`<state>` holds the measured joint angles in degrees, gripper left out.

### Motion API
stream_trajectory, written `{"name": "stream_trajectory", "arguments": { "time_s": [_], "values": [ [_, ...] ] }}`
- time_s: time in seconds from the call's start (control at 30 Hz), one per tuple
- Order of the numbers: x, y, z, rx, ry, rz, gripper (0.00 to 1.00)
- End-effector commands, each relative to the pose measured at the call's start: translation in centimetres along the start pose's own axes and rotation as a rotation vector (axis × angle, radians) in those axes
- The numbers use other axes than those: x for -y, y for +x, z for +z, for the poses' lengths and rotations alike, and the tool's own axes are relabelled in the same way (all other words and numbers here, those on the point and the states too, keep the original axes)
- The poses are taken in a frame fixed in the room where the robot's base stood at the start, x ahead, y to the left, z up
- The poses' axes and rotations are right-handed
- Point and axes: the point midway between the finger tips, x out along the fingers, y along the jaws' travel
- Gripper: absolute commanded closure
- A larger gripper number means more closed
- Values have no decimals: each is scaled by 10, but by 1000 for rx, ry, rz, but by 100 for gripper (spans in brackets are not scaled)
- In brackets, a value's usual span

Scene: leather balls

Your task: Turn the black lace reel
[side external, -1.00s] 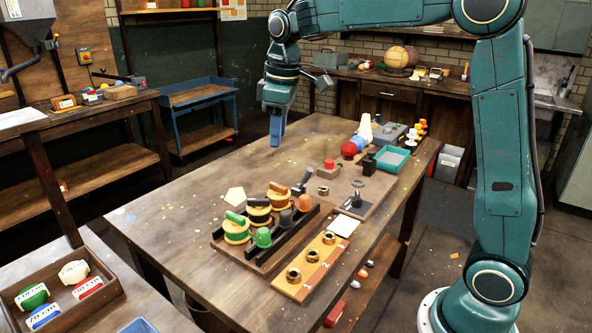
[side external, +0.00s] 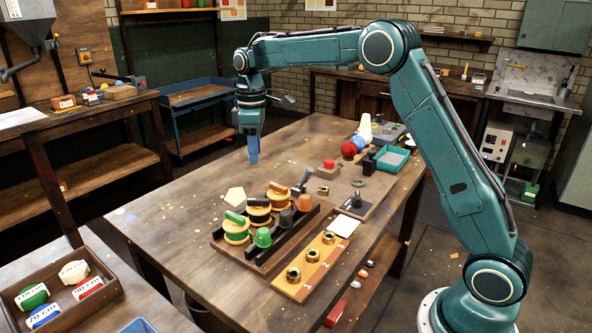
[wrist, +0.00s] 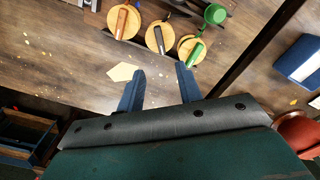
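The black lace reel (side external: 258,211), a round yellow-wood disc with a black bar handle on top, sits in the wooden rack between the green-handled reel (side external: 237,229) and the brown-handled reel (side external: 279,197). In the wrist view the black lace reel (wrist: 152,40) is at the top middle, beyond the fingertips. My gripper (side external: 254,160) hangs above the table, higher than the reels and behind them in the side view. In the wrist view its two blue fingers (wrist: 160,69) are apart with nothing between them.
Green, dark and orange cups (side external: 264,238) stand in the rack beside the reels. A pale pentagonal piece (side external: 234,196) lies flat near the rack. An orange board (side external: 308,268) with brass nuts is in front. The table's left part is clear.

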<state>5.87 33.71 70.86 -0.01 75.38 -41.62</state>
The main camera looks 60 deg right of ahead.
Motion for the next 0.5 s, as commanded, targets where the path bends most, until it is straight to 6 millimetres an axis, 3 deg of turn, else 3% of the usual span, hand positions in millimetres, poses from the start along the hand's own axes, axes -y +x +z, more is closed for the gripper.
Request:
{"name": "stream_trajectory", "arguments": {
  "time_s": [0.27, 0.5],
  "values": [
    [1, 24, 1, 3, 1, -3, 65],
    [1, 58, 1, 4, 1, -4, 65]
  ]
}}
